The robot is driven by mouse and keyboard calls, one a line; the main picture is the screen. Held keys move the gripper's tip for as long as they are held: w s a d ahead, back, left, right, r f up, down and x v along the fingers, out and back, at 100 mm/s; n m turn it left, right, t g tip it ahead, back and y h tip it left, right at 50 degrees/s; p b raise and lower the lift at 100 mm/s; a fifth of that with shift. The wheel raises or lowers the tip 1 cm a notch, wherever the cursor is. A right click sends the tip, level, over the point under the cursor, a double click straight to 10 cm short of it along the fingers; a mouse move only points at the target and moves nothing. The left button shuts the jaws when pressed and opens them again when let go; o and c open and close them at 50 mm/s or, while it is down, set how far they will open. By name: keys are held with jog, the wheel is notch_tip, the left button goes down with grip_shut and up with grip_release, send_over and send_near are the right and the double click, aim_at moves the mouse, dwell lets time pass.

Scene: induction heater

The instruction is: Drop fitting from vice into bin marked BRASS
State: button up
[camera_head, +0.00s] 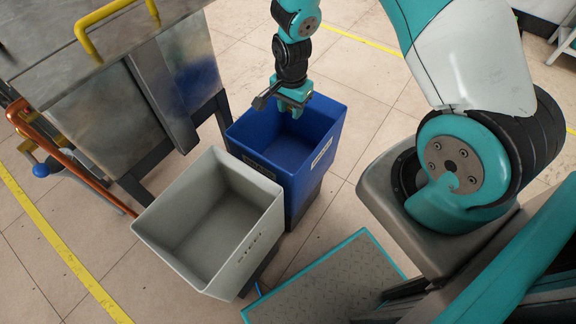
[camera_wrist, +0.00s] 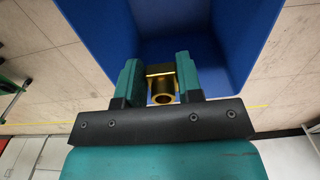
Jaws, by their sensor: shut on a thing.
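The brass fitting (camera_wrist: 162,84) shows in the wrist view as a gold-coloured piece with a round open end. My gripper (camera_wrist: 160,80) is shut on it, with one teal finger on each side. In the head view my gripper (camera_head: 292,104) is over the blue bin (camera_head: 328,112), near its rim, and the fitting cannot be made out there. The blue bin also fills much of the wrist view (camera_wrist: 110,30), behind the fitting. The blue bin has a pale label on its front, too small to read. The vice cannot be made out in either view.
A grey bin (camera_head: 270,238) marked STEEL stands in front and to the left of the blue bin. Both look empty. A metal cabinet (camera_head: 90,100) with a yellow handle (camera_head: 84,32) stands at the left. Orange pipes (camera_head: 66,160) run beside it. Tiled floor lies around.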

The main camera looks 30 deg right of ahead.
jog(key=o, duration=1.1)
notch_tip(320, 180, up, 18)
jog(key=p, duration=0.2)
jog(key=shift+f+p, duration=0.25)
jog(key=shift+p, duration=0.15)
jog(key=s+a+r+n+y+p, duration=0.1)
jog(key=s+a+r+n+y, duration=0.1)
jog(key=s+a+r+n, duration=0.8)
jog(key=s+a+r+n+y, duration=0.2)
jog(key=s+a+r+n, duration=0.45)
jog(key=s+n, duration=0.5)
notch_tip(320, 180, up, 13)
jog(key=p, duration=1.2)
jog(key=shift+w+d+m, duration=0.15)
jog(key=shift+d+m, duration=0.2)
jog(key=shift+m, duration=0.1)
